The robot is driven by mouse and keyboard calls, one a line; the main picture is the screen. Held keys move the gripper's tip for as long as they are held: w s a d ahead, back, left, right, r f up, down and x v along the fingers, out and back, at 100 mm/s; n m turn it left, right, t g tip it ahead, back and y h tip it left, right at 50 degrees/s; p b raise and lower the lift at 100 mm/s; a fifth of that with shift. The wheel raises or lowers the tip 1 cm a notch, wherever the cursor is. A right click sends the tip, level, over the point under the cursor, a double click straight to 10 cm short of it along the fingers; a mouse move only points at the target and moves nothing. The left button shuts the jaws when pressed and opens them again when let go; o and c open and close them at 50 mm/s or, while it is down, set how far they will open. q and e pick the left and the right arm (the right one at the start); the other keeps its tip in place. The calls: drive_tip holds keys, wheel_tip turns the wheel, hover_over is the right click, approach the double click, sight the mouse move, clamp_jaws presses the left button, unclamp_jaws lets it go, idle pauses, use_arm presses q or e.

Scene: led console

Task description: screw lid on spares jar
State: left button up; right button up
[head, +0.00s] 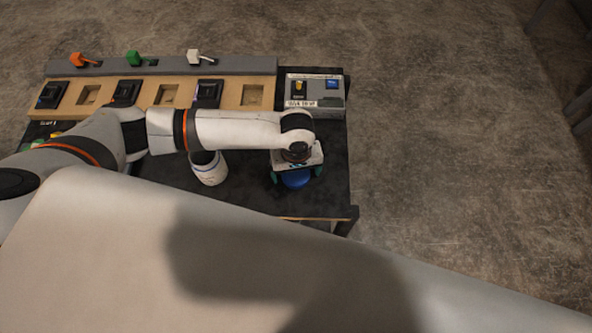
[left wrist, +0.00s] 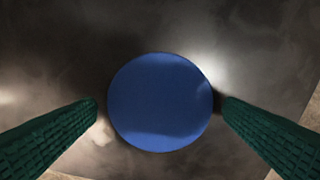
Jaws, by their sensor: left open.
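The blue lid (head: 296,180) lies on the dark table top near its right front part. In the left wrist view the lid (left wrist: 160,102) is a round blue disc in the middle of the picture. My left gripper (head: 296,177) points down over the lid, its green fingers apart on either side of it. In the left wrist view the fingertips of my left gripper (left wrist: 160,104) stand beside the lid with small gaps. The white jar (head: 209,169) stands upright to the left of the lid, its top partly hidden by my left arm. My right gripper is not in view.
A wooden board (head: 168,93) with dark blocks and square recesses lies at the back. Orange, green and white levers (head: 134,58) stand on a grey strip behind it. A grey switch box (head: 315,94) is at the back right. The table (head: 335,190) ends just right of the lid.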

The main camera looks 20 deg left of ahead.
sight(296, 175)
use_arm(q)
drive_tip(key=shift+f, duration=0.2)
drive_tip(key=shift+c, duration=0.5)
drive_tip(key=c, duration=0.9)
drive_tip(key=shift+c, duration=0.2)
drive_tip(key=shift+r, duration=0.1)
wheel_tip(296, 175, up, 10)
drive_tip(key=shift+b, duration=0.35)
